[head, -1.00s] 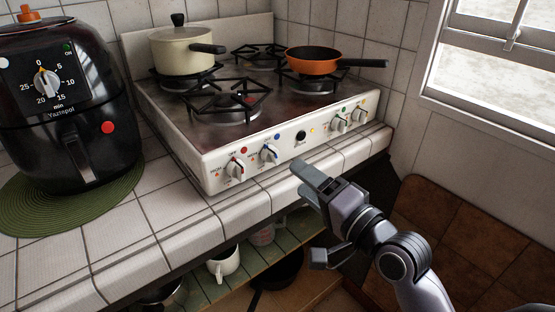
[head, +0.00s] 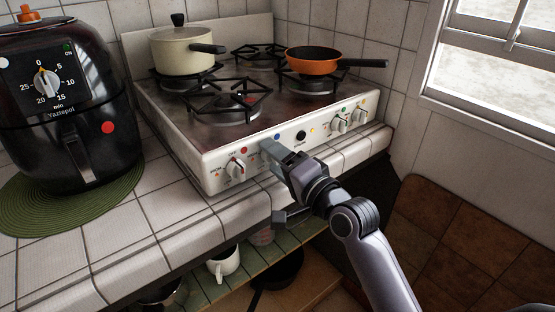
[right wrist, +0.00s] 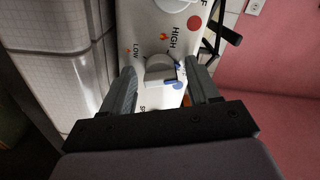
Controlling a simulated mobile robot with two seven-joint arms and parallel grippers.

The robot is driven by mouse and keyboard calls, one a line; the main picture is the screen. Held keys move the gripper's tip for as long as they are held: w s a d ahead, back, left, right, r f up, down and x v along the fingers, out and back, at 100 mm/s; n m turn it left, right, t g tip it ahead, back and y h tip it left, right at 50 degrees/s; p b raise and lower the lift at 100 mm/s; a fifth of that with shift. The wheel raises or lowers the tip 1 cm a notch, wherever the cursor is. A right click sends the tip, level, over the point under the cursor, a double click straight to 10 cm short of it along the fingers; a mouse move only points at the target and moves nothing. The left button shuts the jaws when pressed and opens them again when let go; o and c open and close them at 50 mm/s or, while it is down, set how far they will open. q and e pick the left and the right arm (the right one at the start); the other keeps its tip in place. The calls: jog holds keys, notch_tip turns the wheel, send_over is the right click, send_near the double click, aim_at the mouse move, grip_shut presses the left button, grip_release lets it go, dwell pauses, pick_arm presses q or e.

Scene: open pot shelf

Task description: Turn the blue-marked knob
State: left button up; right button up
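The blue-marked knob (right wrist: 160,68) is white and shows in the right wrist view, with its blue dot (right wrist: 178,86) at its lower right. In the head view my right gripper covers this knob, but the blue dot (head: 277,137) on the white stove front shows just above a finger. My right gripper (head: 274,182) is open at the stove front. In the right wrist view its fingers (right wrist: 163,80) stand apart on either side of the knob, with gaps visible. I cannot tell how deep the knob sits between them. My left gripper is not in view.
The red-marked knob (head: 236,167) is close on the left; more knobs (head: 339,124) are on the right. A cream pot (head: 183,52) and orange pan (head: 313,60) stand on the stove (head: 170,125). A black air fryer (head: 70,120) stands left. A mug (head: 223,264) is on the shelf below.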

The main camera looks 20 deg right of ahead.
jog(key=c, duration=0.9)
jog(key=shift+o, duration=0.2)
jog(key=shift+n, duration=2.9)
jog(key=o, duration=1)
